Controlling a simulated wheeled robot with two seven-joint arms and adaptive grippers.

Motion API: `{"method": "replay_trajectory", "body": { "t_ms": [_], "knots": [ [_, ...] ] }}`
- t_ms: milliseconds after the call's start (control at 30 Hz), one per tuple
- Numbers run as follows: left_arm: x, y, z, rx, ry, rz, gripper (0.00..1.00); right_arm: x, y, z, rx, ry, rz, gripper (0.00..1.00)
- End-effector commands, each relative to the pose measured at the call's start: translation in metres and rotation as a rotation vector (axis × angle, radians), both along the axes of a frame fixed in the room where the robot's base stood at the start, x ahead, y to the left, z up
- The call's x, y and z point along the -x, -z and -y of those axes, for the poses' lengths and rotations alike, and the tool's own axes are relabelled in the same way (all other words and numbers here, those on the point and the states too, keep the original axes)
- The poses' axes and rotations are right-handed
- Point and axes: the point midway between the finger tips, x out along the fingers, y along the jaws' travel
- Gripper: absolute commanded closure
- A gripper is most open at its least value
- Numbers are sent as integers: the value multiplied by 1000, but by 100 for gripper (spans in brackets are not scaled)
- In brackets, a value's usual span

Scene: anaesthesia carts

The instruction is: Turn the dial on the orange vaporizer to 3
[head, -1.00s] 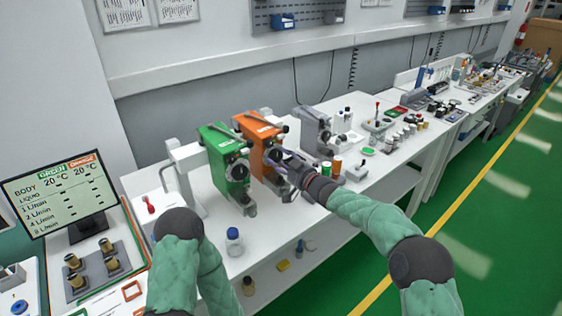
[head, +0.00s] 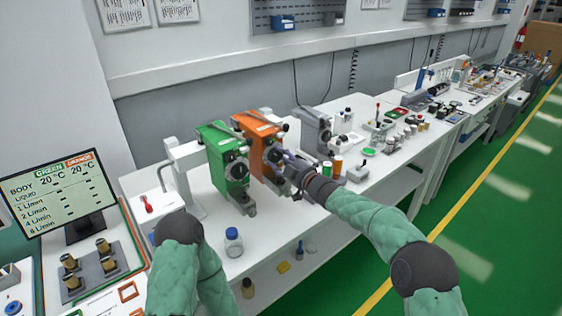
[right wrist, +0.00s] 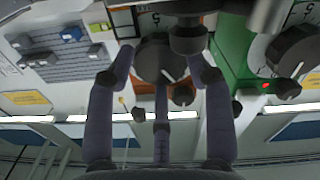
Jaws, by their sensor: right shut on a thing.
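The orange vaporizer (head: 262,150) stands upright on the white bench, just right of the green vaporizer (head: 225,165). Its dark round dial (right wrist: 157,60) shows in the right wrist view, with a white mark on it and a numeral 5 on the scale beside it. My right gripper (head: 285,163) is at the front of the orange vaporizer, its fingers around the dial and shut on it. In the head view the gripper partly hides the dial, and I cannot read its setting. My left arm enters at the bottom; its gripper is not in view.
A grey device (head: 315,130) stands right of the orange vaporizer. A blue-capped bottle (head: 234,243) stands near the bench's front edge. A screen (head: 62,192) is at the left. Small bottles and jars stand further right along the bench.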

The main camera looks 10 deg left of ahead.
Motion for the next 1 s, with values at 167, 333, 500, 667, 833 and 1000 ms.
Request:
{"method": "replay_trajectory", "body": {
  "t_ms": [167, 333, 500, 667, 833, 1000],
  "knots": [
    [0, 0, 0, 0, 0, 0, 100, 0, -9, 0, -3, -1, 19, 80],
    [0, 0, 0, 0, 0, 0, 100, 0, -9, 0, -3, -1, 18, 80],
    [0, 0, 0, 0, 0, 0, 100, 0, -8, -1, -2, -1, 16, 24],
    [0, 0, 0, 0, 0, 0, 100, 0, -4, 0, 0, -1, 10, 24],
    [0, 0, 0, 0, 0, 0, 100, 0, -3, 0, 1, -1, 8, 24],
    [0, 0, 0, 0, 0, 0, 100, 5, -2, 7, 2, 1, 6, 24]
  ]
}}
